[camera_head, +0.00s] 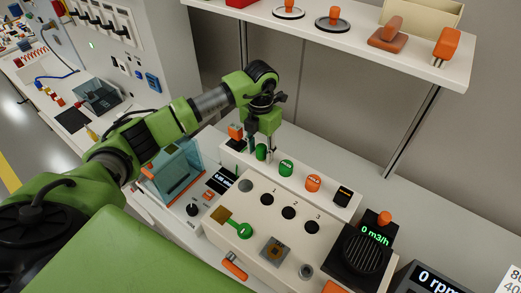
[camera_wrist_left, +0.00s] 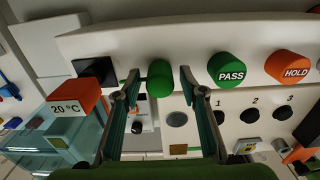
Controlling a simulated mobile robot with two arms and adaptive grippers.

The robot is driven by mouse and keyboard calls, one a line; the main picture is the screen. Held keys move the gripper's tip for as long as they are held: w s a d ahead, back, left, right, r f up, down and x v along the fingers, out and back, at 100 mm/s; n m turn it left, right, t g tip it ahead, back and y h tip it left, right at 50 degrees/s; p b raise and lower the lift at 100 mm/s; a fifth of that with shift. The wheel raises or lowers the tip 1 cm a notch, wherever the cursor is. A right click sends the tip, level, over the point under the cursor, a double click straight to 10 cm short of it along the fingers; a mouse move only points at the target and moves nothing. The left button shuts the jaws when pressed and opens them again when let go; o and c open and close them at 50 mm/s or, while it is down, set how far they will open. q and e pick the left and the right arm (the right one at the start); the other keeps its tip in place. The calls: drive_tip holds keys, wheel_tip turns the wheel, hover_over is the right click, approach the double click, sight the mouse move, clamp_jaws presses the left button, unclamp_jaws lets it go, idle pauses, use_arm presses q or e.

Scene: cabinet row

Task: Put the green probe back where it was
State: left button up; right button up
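A small green cylinder, which looks like the green probe's handle (camera_wrist_left: 160,78), stands upright on the white ledge, left of the PASS button (camera_wrist_left: 227,68). The cylinder also shows in the head view (camera_head: 261,152). My left gripper (camera_wrist_left: 159,80) is open, with one finger on each side of it and a small gap visible on both sides. The gripper also shows pointing down over the ledge in the head view (camera_head: 259,148). Anything below the cylinder is hidden. A dark round hole numbered 1 (camera_head: 275,199) and others beside it are empty. My right gripper is not in view.
The HOLD button (camera_head: 313,183) stands right of PASS. An orange-topped 20 °C block (camera_wrist_left: 75,97) is close left of my fingers. A shelf (camera_head: 345,40) hangs above.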

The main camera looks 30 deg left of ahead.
sight(260, 148)
use_arm(q)
wheel_tip(260, 148, up, 11)
drive_tip(key=b, duration=0.3)
drive_tip(key=shift+r, duration=0.5)
drive_tip(key=shift+f, duration=0.1)
